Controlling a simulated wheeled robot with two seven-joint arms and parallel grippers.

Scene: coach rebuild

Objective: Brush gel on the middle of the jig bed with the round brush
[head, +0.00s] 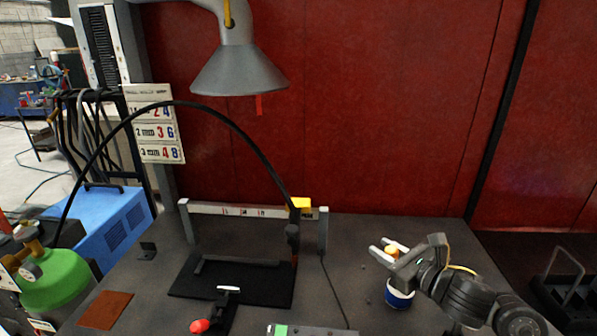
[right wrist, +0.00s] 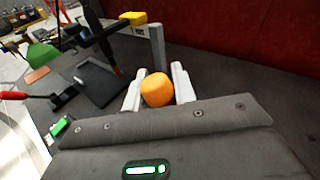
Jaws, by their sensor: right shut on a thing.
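My right gripper (head: 384,251) is at the right side of the table, shut on an orange rounded knob (head: 393,247), which I take to be the round brush's handle. In the right wrist view the knob (right wrist: 157,90) sits between the two pale fingers (right wrist: 157,88). The brush's lower part is hidden. A blue and white pot (head: 398,297) stands just below the gripper in the head view; I cannot tell whether the brush is inside it. The black jig bed (head: 230,282) lies left of centre, well away from the gripper. My left gripper is not in view.
A pale crossbar on posts (head: 262,211) stands behind the bed. A black cable with a yellow-topped torch (head: 300,203) arches over it. A red-handled clamp (head: 200,326) is at the front. A lamp (head: 240,72) hangs above. The table between bed and pot is mostly clear.

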